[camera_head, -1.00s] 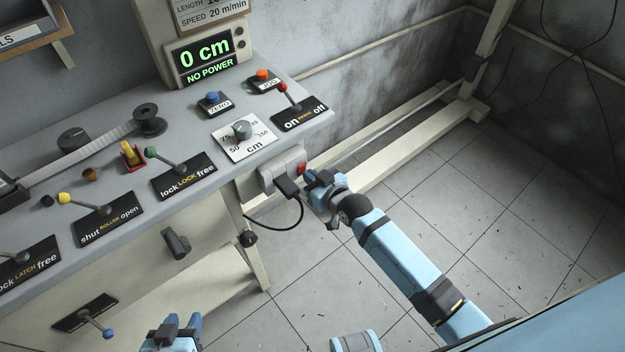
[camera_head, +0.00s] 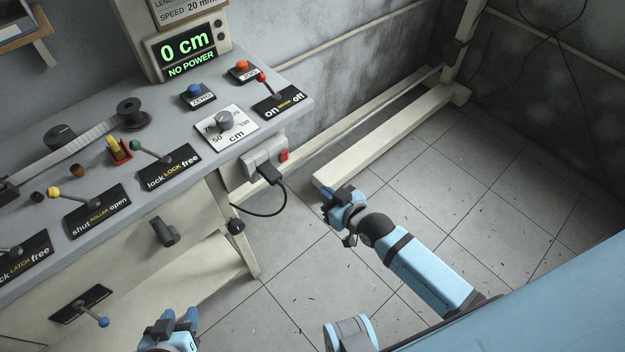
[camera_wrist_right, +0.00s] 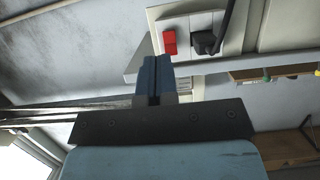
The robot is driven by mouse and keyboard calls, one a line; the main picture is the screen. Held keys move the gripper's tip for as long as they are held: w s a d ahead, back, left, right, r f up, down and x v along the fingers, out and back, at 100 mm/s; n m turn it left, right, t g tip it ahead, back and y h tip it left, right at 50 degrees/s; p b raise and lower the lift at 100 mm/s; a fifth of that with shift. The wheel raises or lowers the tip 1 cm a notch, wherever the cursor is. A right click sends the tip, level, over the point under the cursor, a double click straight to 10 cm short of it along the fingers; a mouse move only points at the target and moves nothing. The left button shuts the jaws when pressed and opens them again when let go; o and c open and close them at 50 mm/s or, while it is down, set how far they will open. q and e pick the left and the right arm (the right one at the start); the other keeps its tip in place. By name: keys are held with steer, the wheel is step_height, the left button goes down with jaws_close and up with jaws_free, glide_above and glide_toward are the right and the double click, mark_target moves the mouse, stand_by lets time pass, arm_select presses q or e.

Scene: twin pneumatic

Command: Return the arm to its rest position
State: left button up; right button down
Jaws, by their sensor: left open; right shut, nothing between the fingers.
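My right gripper (camera_head: 328,200) is shut and empty in the head view, held over the floor to the lower right of the socket box (camera_head: 254,164), apart from it. Its closed fingers (camera_wrist_right: 154,78) show in the right wrist view, with the socket box (camera_wrist_right: 186,30) beyond them. My left gripper (camera_head: 180,320) is open and empty at the bottom of the head view, in front of the machine's lower side.
The socket box has a red switch (camera_head: 284,155) and a black plug (camera_head: 269,173) with a hanging cable. The grey machine panel (camera_head: 100,160) carries several levers. Its display (camera_head: 188,49) reads 0 cm, NO POWER. A beige floor beam (camera_head: 375,150) lies behind the right arm; the tiled floor is clear.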

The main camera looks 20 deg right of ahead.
arm_select(q)
steer(key=shift+r, duration=0.1)
arm_select(e)
steer(key=shift+s+d, duration=0.25)
steer(key=shift+s, duration=0.5)
arm_select(q)
steer(key=shift+s, duration=0.1)
arm_select(e)
steer(key=s+a+f+m+g+h, duration=0.1)
steer(key=s+a+f+m+g, duration=0.15)
steer(key=s, duration=1.05)
arm_select(q)
step_height(320, 180, up, 14)
steer(key=s+p, duration=0.1)
steer(key=p, duration=1.5)
steer(key=shift+a+f+m, duration=0.25)
steer(key=shift+a+m, duration=0.05)
steer(key=shift+a, duration=0.15)
arm_select(e)
step_height(320, 180, up, 14)
steer(key=s+d+n, duration=0.1)
steer(key=s, duration=0.1)
steer(key=shift+d+h, duration=0.25)
steer(key=shift+h, duration=0.15)
arm_select(q)
steer(key=shift+d+r, duration=0.1)
steer(key=shift+r, duration=0.1)
arm_select(e)
steer(key=shift+s+n+g, duration=0.1)
steer(key=shift+n+g, duration=0.15)
